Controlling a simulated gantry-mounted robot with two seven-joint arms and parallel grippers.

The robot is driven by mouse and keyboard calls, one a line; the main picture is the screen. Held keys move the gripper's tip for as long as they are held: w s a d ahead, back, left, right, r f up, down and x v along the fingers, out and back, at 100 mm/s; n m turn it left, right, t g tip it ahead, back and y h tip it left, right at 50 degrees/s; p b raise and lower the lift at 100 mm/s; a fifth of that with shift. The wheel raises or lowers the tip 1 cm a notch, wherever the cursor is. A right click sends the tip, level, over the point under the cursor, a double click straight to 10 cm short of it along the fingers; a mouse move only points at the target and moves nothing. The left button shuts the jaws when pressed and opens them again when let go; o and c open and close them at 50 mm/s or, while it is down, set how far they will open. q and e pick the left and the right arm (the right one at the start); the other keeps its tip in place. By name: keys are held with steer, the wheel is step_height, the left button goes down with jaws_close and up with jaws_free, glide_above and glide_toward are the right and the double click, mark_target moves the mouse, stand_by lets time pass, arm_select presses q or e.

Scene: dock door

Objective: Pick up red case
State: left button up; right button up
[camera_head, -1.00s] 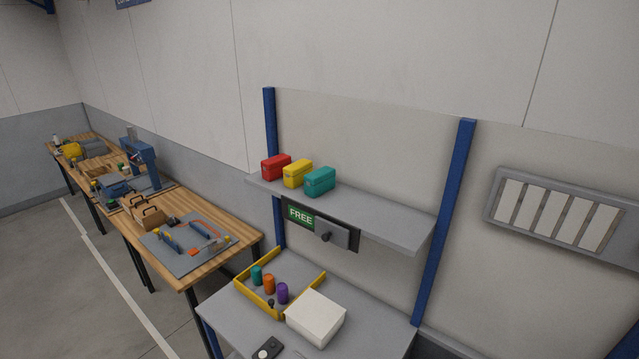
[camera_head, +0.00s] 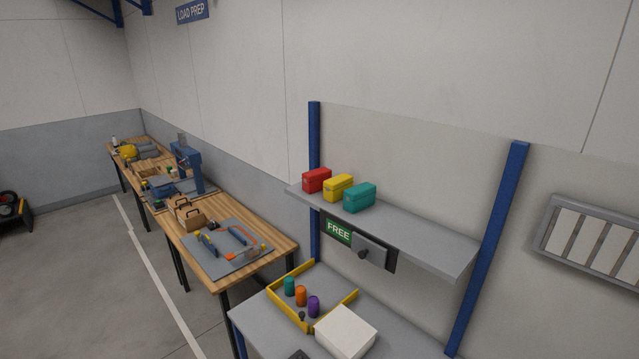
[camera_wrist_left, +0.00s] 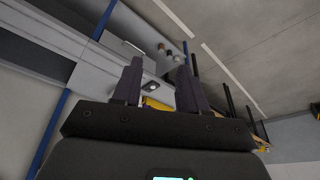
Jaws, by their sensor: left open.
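The red case (camera_head: 317,180) stands at the left end of the grey wall shelf (camera_head: 425,238) in the head view, beside a blue upright post. A yellow case (camera_head: 338,187) and a teal case (camera_head: 359,197) stand in a row to its right. My left gripper (camera_wrist_left: 160,80) shows in the left wrist view with its two dark fingers apart and nothing between them. The grey bench and the yellow-edged tray lie beyond its fingers. The red case cannot be made out in the wrist view. My right gripper is in neither view.
Below the shelf hangs a FREE sign (camera_head: 338,231) with a knobbed latch plate. The bench beneath holds a yellow-edged tray (camera_head: 341,304) with small coloured cylinders and a white box (camera_head: 346,331). A wooden workbench (camera_head: 213,265) with tools runs along the wall at left. The shelf's right part is clear.

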arm_select(q)
steer(key=shift+a, duration=0.15)
steer(key=o, duration=0.8)
steer(key=shift+o, duration=0.6)
